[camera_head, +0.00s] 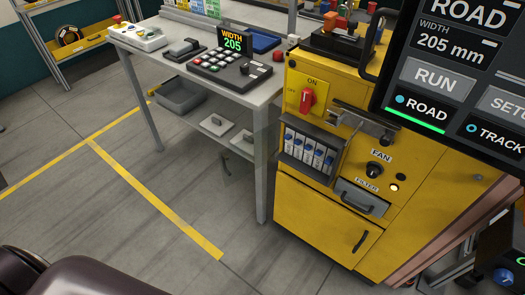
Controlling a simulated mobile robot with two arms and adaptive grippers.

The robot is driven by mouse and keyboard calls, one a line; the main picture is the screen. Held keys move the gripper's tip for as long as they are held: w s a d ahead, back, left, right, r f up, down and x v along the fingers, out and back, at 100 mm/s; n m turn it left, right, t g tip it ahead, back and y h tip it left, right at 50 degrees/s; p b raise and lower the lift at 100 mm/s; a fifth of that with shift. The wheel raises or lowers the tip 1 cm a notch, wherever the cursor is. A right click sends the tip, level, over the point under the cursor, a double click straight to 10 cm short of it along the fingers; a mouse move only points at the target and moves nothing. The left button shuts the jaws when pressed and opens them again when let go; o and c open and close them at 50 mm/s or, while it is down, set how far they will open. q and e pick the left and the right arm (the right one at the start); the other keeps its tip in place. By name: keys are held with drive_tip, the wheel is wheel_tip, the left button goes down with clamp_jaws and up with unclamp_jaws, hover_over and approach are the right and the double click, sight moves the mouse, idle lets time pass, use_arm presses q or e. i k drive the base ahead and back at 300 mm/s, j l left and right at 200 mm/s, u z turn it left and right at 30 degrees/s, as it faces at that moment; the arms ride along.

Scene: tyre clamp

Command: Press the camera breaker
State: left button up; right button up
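A row of several white breakers with blue parts (308,153) sits in a dark recessed box on the front of the yellow machine (325,215). Their labels are too small to read, so I cannot tell which is the camera breaker. A clear panel with a small dark handle (226,164) stands out to the left of the box and looks like its cover swung open. Neither of my grippers is in view. A dark rounded part of my own body shows at the bottom left.
Above the breakers is a red ON switch (307,99); to their right are a metal latch (362,123), a FAN knob (377,170) and a FILTER drawer (361,198). A large screen (455,75) covers the upper right. A table (140,54) stands left; floor before it is clear.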

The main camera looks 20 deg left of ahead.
sight(329, 160)
drive_tip(key=j+z, duration=1.2)
drive_tip(key=z, duration=0.15)
drive_tip(key=k+j, duration=0.1)
drive_tip(key=j, duration=0.3)
drive_tip(key=k+j+z, duration=0.1)
drive_tip(key=j, duration=0.3)
drive_tip(key=k+j, duration=0.15)
drive_tip(key=j, duration=0.2)
drive_tip(key=k+j+z, duration=0.1)
drive_tip(key=j, duration=0.3)
drive_tip(key=k+j, duration=0.15)
drive_tip(key=j, duration=0.25)
drive_tip(key=k+j, duration=0.15)
drive_tip(key=j, duration=0.2)
drive_tip(key=z, duration=0.05)
